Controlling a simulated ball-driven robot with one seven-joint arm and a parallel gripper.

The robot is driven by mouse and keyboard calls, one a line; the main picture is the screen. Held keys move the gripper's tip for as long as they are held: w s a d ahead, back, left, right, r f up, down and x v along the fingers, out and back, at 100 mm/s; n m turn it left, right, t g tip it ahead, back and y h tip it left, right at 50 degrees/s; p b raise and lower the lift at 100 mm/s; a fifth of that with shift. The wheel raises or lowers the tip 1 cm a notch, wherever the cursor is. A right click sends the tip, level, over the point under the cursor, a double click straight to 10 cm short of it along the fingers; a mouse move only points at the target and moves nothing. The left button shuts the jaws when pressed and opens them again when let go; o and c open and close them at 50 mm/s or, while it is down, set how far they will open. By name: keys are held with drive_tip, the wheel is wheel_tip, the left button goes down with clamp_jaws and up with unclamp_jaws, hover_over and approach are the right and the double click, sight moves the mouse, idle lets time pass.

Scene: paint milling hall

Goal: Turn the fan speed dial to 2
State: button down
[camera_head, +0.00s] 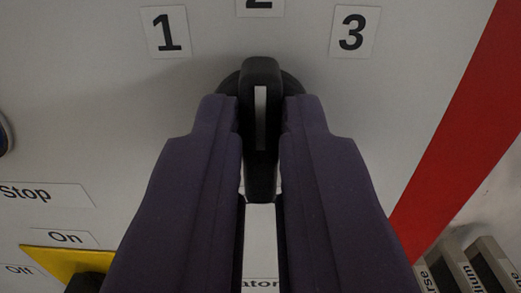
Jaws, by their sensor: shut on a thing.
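The fan speed dial (260,75) is a black knob with a raised grip bar and a white pointer line, on a pale panel. The white line points straight up, toward the label 2 (260,5), which is cut off by the top edge. Label 1 (166,32) is at upper left and label 3 (354,31) at upper right. My gripper (260,120) has its two purple fingers shut on the dial's grip bar, one on each side. The fingers hide parts of the dial's round base.
At lower left are a "Stop" label (45,194), an "On" label (62,238) and a yellow plate (65,262) with a black part. A red stripe (450,135) runs down the right. Labelled grey pieces (470,265) stand at lower right.

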drive_tip(key=c, duration=1.1)
unclamp_jaws()
drive_tip(key=shift+c, duration=0.2)
drive_tip(key=s, duration=0.7)
drive_tip(key=shift+s+d, duration=0.15)
drive_tip(key=shift+s, duration=0.25)
